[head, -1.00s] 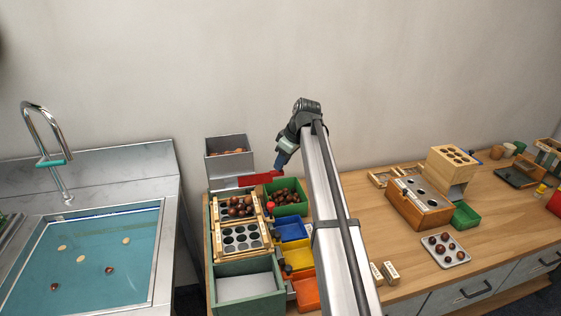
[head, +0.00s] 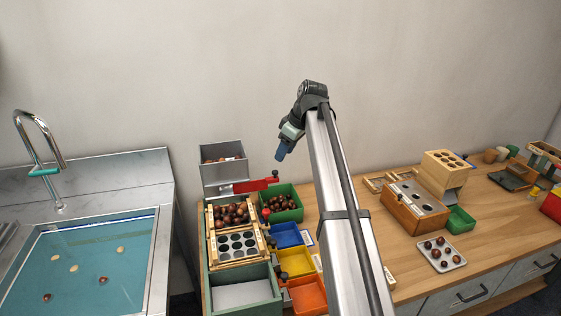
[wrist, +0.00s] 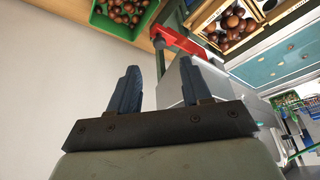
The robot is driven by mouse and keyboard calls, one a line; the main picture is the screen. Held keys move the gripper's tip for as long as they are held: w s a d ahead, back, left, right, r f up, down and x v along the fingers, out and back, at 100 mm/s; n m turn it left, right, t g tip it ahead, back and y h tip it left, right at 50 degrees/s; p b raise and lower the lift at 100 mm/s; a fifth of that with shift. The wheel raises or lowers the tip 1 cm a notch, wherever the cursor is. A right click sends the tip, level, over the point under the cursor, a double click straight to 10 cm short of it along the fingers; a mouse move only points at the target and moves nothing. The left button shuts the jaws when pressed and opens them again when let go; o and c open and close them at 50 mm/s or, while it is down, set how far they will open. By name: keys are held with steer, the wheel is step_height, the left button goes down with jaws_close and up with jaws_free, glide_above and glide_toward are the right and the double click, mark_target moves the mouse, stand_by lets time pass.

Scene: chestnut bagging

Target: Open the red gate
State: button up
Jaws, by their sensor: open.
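A green bin of chestnuts (head: 297,207) stands right of the tray. Blue, yellow and orange bins (head: 310,295) line up in front. A holed board (head: 218,255) and a green box (head: 212,297) are nearer. The sink (head: 150,225) is at left.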

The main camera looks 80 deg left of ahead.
steer(key=shift+v, duration=3)
